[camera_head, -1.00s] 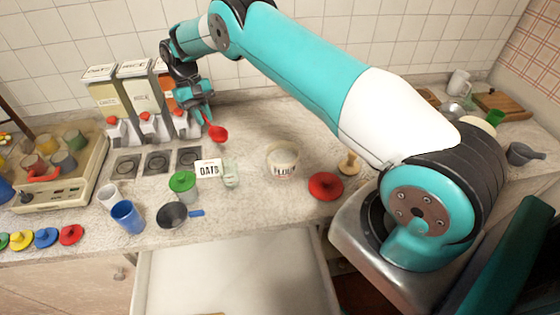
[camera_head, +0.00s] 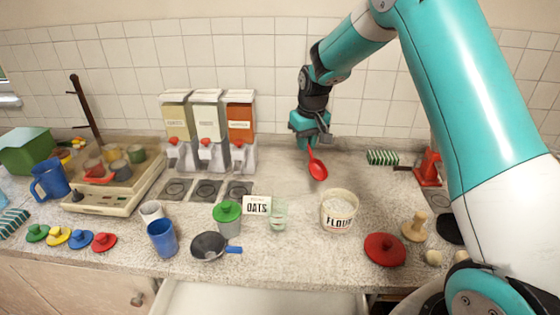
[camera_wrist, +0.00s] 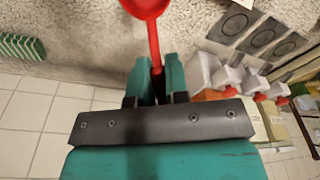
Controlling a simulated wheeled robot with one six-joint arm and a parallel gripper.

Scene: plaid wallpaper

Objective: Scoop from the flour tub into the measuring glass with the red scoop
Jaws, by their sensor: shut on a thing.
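My gripper (camera_head: 310,139) is shut on the handle of the red scoop (camera_head: 317,168), above the back of the counter. The scoop hangs with its bowl downward, behind and a little left of the flour tub. The wrist view shows the scoop's red bowl (camera_wrist: 147,6) at the top edge and its handle between the teal fingers (camera_wrist: 157,82). The flour tub (camera_head: 339,222) stands open, with pale flour inside and a FLOUR label. The measuring glass (camera_head: 278,219), small and clear, stands left of the tub beside the OATS card. Whether it holds anything is too small to tell.
An OATS card (camera_head: 257,206), a green-lidded jar (camera_head: 228,217) and a dark pan (camera_head: 209,246) stand left of the glass. A red lid (camera_head: 384,249) and a wooden stamp-like piece (camera_head: 414,227) lie right of the tub. Dispensers (camera_head: 208,131) line the wall. A green striped box (camera_head: 382,157) lies behind.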

